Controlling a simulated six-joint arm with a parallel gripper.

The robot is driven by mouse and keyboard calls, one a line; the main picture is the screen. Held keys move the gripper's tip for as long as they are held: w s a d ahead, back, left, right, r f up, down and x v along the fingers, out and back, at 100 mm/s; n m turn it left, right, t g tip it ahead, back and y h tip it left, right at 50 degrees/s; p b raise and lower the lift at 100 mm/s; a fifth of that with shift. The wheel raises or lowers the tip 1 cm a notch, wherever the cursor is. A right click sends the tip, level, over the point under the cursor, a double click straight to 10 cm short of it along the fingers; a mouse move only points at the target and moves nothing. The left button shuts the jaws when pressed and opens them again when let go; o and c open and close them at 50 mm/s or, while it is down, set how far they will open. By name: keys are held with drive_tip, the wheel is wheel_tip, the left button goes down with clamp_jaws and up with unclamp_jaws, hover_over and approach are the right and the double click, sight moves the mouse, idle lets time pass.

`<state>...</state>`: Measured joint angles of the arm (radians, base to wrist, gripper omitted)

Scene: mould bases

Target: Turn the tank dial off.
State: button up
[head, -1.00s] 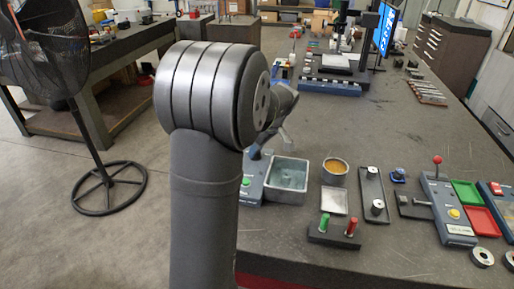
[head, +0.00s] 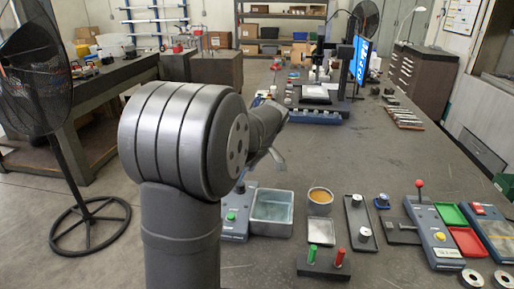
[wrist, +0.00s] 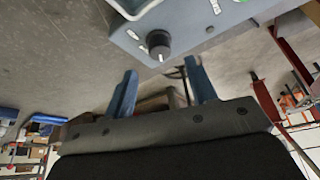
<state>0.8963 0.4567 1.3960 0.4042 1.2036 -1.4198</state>
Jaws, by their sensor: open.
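In the wrist view the tank dial is a round black knob (wrist: 158,44) with a pale pointer mark, on a blue-grey panel (wrist: 185,28) with white labels beside it. My gripper (wrist: 162,78) is open and empty. Its two blue fingers stand apart, and the dial appears beyond their tips, roughly between them; I see no contact. In the head view the tank (head: 271,214) is a grey square basin of bluish liquid. Its blue-grey control box (head: 236,222) carries a green button (head: 231,216). I cannot clearly make out the dial there, and my arm covers part of the area.
Right of the tank are a round cup of amber liquid (head: 320,197), a square tray (head: 321,232) and a block with green and red pegs (head: 324,266). Further right stands a panel with a red-knobbed lever (head: 419,187). The bench beyond the tank is fairly clear.

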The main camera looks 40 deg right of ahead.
drive_tip(key=v, duration=1.2)
drive_tip(key=shift+s, duration=0.1)
drive_tip(key=x, duration=1.7)
drive_tip(key=shift+f, duration=0.15)
